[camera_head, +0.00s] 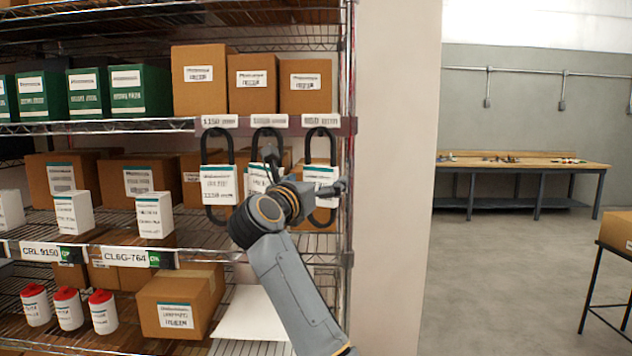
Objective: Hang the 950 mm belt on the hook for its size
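Three black belt loops with white cards hang in a row at the shelf's front: a left belt (204,152), a middle belt (255,140) and a right belt (333,150). White size labels sit above them: the left one (219,121) seems to read 1150 mm; the middle (269,120) and right (320,120) are too blurred to read surely. The arm hides part of the middle belt.
The wire shelf (110,127) holds brown cartons (198,90), green boxes (140,108), white boxes (155,215) and red-capped bottles (103,312). A pale pillar (395,180) stands right of it. Floor is open before a far workbench (520,167). A box stand (600,255) is at the right edge.

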